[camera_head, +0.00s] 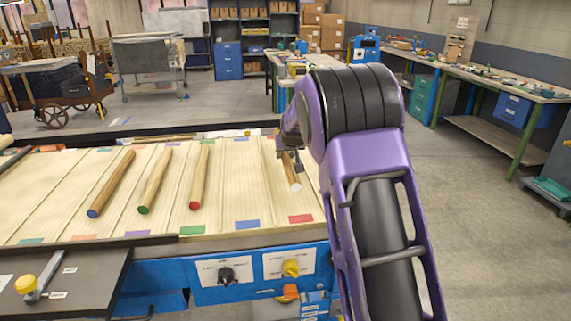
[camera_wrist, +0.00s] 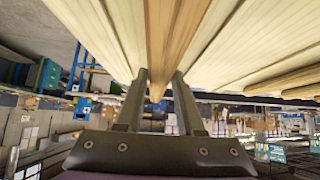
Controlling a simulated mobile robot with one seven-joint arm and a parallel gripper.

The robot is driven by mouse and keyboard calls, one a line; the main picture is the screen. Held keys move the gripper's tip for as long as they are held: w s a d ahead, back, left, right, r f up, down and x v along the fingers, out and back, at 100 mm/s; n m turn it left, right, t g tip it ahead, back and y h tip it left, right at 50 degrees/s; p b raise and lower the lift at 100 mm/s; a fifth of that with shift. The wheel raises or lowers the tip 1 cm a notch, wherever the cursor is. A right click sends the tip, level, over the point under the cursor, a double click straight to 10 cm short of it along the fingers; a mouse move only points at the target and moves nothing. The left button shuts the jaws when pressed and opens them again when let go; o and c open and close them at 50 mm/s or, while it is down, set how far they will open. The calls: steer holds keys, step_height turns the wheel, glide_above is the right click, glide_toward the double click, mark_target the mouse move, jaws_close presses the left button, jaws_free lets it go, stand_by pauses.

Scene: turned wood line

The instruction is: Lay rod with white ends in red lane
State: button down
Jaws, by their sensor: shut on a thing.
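The rod with white ends (camera_head: 292,173) is a light brown wooden rod at the right of the slatted bed in the head view. Its near end is white; its far end is hidden behind my arm. It lines up with the lane that has a red patch (camera_head: 301,218) at its near edge. My gripper (camera_head: 291,158) is shut on this rod, partly hidden by my wrist. In the wrist view the rod (camera_wrist: 175,35) runs between my two fingers (camera_wrist: 160,88), along the slats. I cannot tell whether it touches the bed or hangs just above it.
Rods with a blue end (camera_head: 112,182), a green end (camera_head: 156,179) and a red end (camera_head: 200,174) lie in lanes to the left. The lane with the blue patch (camera_head: 247,225) is empty. A blue control panel (camera_head: 255,271) fronts the bed.

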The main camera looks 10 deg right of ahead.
steer(key=shift+f, duration=1.55)
steer(key=shift+f, duration=0.2)
steer(key=c, duration=0.5)
jaws_free()
steer(key=shift+r, duration=0.15)
steer(key=shift+r, duration=0.2)
steer(key=v, duration=1.1)
steer(key=shift+s+r, duration=0.2)
steer(key=shift+s, duration=0.15)
